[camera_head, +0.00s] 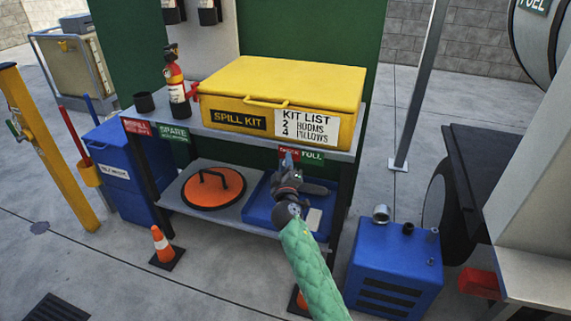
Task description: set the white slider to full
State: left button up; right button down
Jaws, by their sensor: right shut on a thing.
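A label strip on the front edge of the upper shelf has a red part on the left and a green part reading FULL (312,156) on the right. My right gripper (288,164) reaches up to this strip, at its red side, left of the word FULL. It is shut at the shelf edge, where the white slider is; the jaws hide the slider, so its exact position cannot be made out. My left gripper is not in view.
A yellow spill kit box (290,85) and a fire extinguisher (176,85) stand on the upper shelf (225,134). Below are an orange round lid (213,193) and a blue tray (258,212). A blue unit (392,278) stands at right, a traffic cone (162,245) at left.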

jog(key=d, duration=0.2)
jog(key=s+d+p, duration=0.1)
jog(key=d, duration=0.2)
jog(key=s+d, duration=0.1)
jog(key=d, duration=0.1)
jog(key=shift+s+d, duration=0.25)
jog(key=shift+d, duration=0.1)
jog(key=c, duration=1.4)
grip_release()
jog(key=shift+d, duration=0.15)
jog(key=shift+o, duration=0.2)
jog(key=shift+r, duration=0.1)
jog(key=shift+s, duration=0.15)
send_near(310, 159)
jog(key=shift+v, duration=0.85)
